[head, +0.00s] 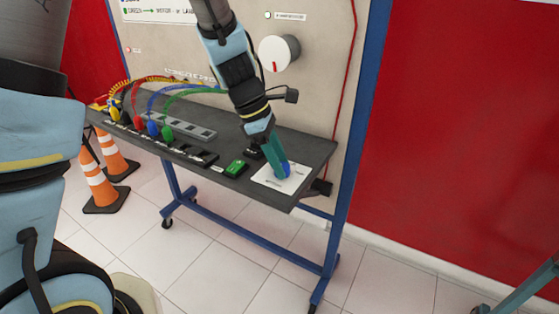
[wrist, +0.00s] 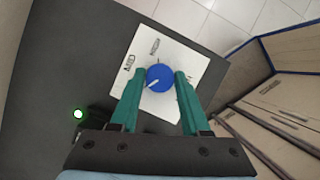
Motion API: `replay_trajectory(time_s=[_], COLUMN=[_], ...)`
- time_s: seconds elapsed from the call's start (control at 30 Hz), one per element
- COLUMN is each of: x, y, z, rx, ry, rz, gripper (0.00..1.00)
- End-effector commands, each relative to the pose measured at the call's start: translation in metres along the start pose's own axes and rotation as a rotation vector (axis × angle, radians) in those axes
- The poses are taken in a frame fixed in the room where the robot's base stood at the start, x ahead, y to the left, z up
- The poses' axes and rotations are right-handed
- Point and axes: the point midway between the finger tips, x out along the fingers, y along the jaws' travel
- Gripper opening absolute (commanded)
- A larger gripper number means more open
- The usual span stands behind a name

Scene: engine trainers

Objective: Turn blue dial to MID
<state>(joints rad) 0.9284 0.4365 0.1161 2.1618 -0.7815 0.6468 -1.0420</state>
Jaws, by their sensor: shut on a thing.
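The blue dial (wrist: 160,77) sits on a white plate (wrist: 190,50) at the right end of the dark bench top. A white pointer line on the dial points to the lower left in the wrist view. Dark labels stand on the plate at its upper left and top; they are too small to read surely, and part of the plate is hidden by the fingers. My gripper (wrist: 160,73) has its two green fingers on either side of the dial, shut on it. In the head view the blue dial (head: 287,169) is partly hidden by my gripper (head: 280,168).
A green switch (head: 236,168) sits on the bench (head: 310,149) left of the plate, with its lit green lamp (wrist: 78,114) in the wrist view. Coloured plugs with cables stand farther left. A white knob (head: 279,53) is on the upright panel. Orange cones (head: 98,180) stand beyond.

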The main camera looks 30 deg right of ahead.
Motion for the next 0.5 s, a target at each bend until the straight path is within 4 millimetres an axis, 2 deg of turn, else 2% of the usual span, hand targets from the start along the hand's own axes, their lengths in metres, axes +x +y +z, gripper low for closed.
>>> replay_trajectory(time_s=[0.27, 0.5], x=[-0.0018, -0.0023], y=[0.0011, 0.0024], z=[0.0004, 0.0013], rx=[0.133, 0.332], ry=[0.0, -0.001], rz=[-0.057, -0.14], gripper=[0.0, 0.0])
